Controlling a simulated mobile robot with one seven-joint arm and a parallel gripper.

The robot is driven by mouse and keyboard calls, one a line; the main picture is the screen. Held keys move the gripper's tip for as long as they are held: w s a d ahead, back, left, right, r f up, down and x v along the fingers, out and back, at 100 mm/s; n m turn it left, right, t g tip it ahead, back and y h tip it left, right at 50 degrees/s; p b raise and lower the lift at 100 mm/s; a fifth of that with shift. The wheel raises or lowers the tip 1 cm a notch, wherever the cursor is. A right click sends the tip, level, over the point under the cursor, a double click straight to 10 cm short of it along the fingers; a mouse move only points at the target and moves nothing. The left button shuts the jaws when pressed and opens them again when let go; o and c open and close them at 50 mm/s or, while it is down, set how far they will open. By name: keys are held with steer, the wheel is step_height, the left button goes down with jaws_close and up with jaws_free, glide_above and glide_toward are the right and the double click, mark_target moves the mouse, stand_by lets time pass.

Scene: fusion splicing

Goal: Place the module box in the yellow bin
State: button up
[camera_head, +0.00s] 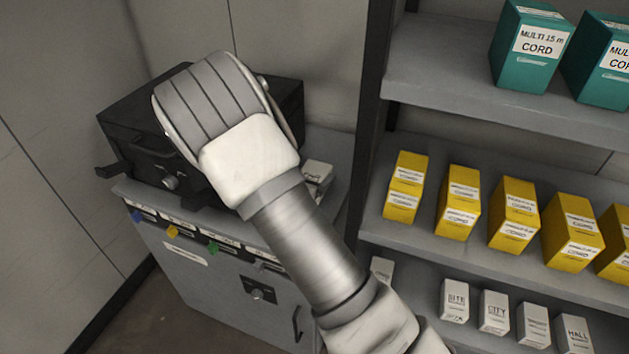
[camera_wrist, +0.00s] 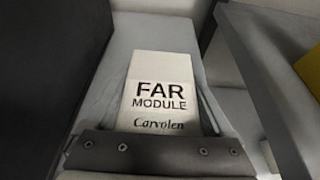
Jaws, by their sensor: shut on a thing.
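The module box is a white carton lettered "FAR MODULE Carvolen" (camera_wrist: 162,82), seen in the middle of the wrist view. My gripper (camera_wrist: 166,100) is shut on it, with a thin grey finger along each side. In the head view a white lettered box (camera_head: 318,170) shows just right of my wrist, at the grey cabinet top, partly hidden; it appears to be this box. Whether the box touches the cabinet top, I cannot tell. No yellow bin is recognisable in either view.
A black case (camera_head: 130,125) stands on the grey cabinet (camera_head: 200,290), left of my wrist. The cabinet front has small coloured tabs. A shelf rack (camera_head: 440,85) stands close on the right, with teal cord boxes (camera_head: 530,48), several yellow cord boxes (camera_head: 458,205) and white boxes (camera_head: 455,300).

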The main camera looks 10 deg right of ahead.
steer(key=shift+f, duration=0.6)
steer(key=shift+f, duration=0.2)
steer(key=o, duration=1.1)
steer(key=shift+o, duration=0.2)
